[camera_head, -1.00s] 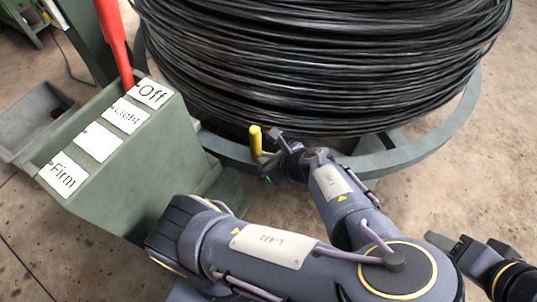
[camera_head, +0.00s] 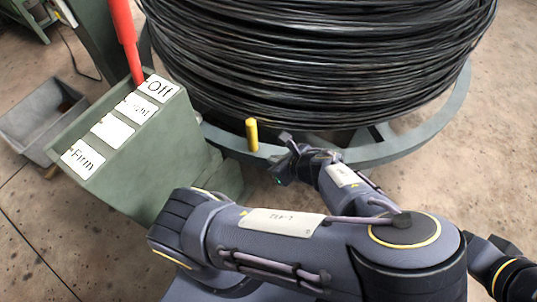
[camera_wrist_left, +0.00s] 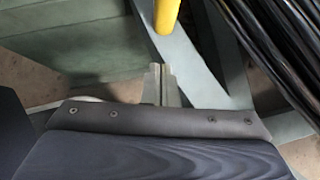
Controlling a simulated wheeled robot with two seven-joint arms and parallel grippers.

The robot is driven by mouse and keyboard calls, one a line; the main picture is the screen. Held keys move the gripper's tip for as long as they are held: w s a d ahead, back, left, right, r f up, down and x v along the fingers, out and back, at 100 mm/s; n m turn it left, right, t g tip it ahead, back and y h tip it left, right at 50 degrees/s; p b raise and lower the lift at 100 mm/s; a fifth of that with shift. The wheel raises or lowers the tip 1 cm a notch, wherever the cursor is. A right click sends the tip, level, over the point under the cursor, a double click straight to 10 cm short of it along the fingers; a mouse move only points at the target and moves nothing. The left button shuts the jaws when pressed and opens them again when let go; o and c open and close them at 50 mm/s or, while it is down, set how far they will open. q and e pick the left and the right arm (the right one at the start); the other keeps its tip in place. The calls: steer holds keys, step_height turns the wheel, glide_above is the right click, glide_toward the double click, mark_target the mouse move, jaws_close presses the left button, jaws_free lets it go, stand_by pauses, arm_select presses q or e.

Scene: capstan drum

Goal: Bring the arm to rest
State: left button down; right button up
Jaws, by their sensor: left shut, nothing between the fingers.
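My left gripper (camera_head: 287,140) is shut and empty. It is just right of an upright yellow peg (camera_head: 252,135), with a small gap between them in the head view. In the left wrist view the shut fingers (camera_wrist_left: 158,82) lie below the yellow peg (camera_wrist_left: 166,15) in the picture. My left arm bends across the lower middle of the head view. Part of my right arm shows at the lower right edge, its fingertips hidden. A red lever (camera_head: 127,38) rises from the green control box (camera_head: 135,160) beside the label "Off".
A drum of black wire (camera_head: 320,60) stands on a green ring base (camera_head: 395,150) beyond the gripper. The box carries labels down to "Firm". A grey bin (camera_head: 40,110) sits on the floor at left. Floor at the right is clear.

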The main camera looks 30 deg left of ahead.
arm_select(q)
steer(key=p+v, duration=0.2)
steer(key=v, duration=0.6)
steer(key=shift+p, duration=0.4)
steer(key=shift+w, duration=0.15)
